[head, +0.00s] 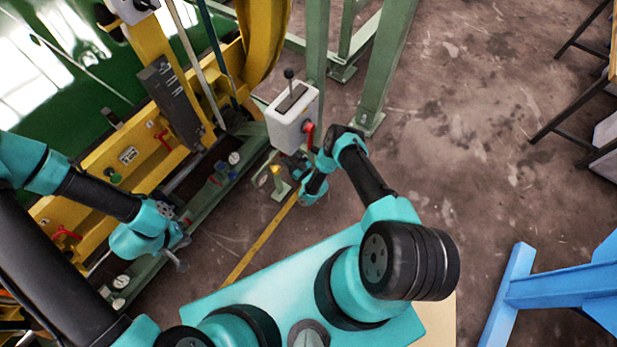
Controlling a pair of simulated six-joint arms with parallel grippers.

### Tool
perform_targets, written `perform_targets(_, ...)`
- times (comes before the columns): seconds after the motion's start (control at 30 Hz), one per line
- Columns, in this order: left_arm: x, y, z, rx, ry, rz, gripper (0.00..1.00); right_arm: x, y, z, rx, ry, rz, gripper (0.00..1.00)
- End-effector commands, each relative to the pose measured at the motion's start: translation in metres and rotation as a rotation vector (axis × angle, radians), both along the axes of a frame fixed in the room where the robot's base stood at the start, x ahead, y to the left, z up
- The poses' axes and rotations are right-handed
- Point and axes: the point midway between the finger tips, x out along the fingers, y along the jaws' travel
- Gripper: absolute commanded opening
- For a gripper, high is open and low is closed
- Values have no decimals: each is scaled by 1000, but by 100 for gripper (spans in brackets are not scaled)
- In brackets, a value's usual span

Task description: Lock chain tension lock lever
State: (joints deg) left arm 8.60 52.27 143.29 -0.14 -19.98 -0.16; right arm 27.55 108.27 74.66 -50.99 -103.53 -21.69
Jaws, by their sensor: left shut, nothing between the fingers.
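I cannot tell for sure which handle is the chain tension lock lever. A red lever (67,233) sits at the lower left of the yellow machine frame, and another red handle (163,139) sits higher on it. A third red handle (308,134) is on the side of a white control box (292,118). My left gripper (182,261) is shut and empty, in front of the machine's lower rail and right of the lower red lever, apart from it. My right arm bends down beside the white box; its wrist is small, and its fingers cannot be made out.
The yellow machine (128,155) fills the upper left, with gauges (121,282) along its green lower rail. Green posts (385,60) stand behind the white box. A yellow floor line (258,243) runs beside the machine. A blue stand (560,287) is at right. Open floor lies between.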

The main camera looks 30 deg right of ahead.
Motion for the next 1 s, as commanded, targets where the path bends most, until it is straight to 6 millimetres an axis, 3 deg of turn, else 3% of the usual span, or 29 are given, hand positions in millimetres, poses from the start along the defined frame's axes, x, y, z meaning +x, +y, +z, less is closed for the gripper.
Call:
perform_targets(0.6,0,0,0,0,0,0,0,-104,-34,-37,1,2,-5,38)
perform_targets(0.8,0,0,0,0,0,0,0,-124,-40,-45,-1,2,-3,38)
perform_targets(1.0,0,0,0,0,0,0,0,-130,-41,-46,0,0,0,38)
